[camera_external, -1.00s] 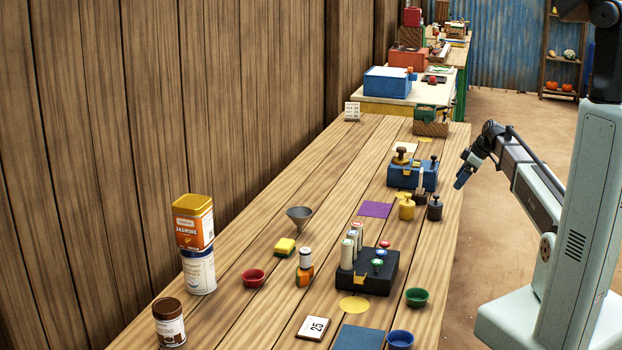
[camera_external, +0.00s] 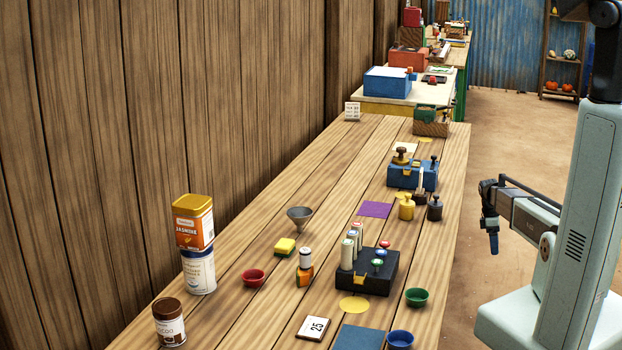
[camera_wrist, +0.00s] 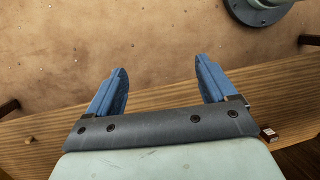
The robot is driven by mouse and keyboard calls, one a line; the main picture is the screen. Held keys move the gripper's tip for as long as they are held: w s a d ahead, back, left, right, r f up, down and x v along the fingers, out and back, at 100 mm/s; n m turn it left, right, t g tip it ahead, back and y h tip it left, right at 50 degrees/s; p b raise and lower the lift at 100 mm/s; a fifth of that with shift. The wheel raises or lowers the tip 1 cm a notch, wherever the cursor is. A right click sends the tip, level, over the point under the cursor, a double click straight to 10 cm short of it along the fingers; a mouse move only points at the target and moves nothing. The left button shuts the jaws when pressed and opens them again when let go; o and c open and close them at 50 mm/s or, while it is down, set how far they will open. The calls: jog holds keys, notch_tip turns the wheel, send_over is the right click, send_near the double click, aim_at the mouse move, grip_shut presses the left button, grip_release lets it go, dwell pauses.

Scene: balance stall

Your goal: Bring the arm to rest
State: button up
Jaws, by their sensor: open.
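My gripper (camera_external: 492,240) hangs beside the right edge of the long wooden table (camera_external: 262,225), over the floor, with its fingers pointing down in the external view. In the wrist view my gripper (camera_wrist: 160,82) shows two blue fingers spread apart with nothing between them. Below the fingers lie the brown floor (camera_wrist: 150,35) and a strip of the table edge (camera_wrist: 50,122).
The table holds a black block with cylinders (camera_external: 378,283), a blue box (camera_external: 402,178), a green bowl (camera_external: 416,297), a blue bowl (camera_external: 400,340), a red bowl (camera_external: 253,278), a funnel (camera_external: 300,222) and stacked tins (camera_external: 193,222).

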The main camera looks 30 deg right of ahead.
jog(key=s+a+f+g+y, duration=0.1)
jog(key=s+a+f+y, duration=0.1)
jog(key=s+a+f, duration=0.8)
jog(key=s+a+f+g+y, duration=0.1)
jog(key=s+a+f, duration=0.45)
jog(key=a, duration=0.85)
jog(key=s+a+f+m, duration=0.2)
jog(key=s+a+m, duration=0.1)
jog(key=s, duration=0.3)
jog(key=s+a+f+m+g+h, duration=0.1)
jog(key=s+a+f+m, duration=0.1)
jog(key=s, duration=0.5)
jog(key=s+a+f+m+h, duration=0.1)
jog(key=s+a+f+m, duration=0.1)
jog(key=s, duration=0.5)
jog(key=a+m, duration=0.1)
jog(key=a, duration=0.1)
jog(key=shift+a+f+m+g, duration=0.3)
jog(key=shift+a+f, duration=0.05)
jog(key=shift+a, duration=0.05)
jog(key=shift+s, duration=0.1)
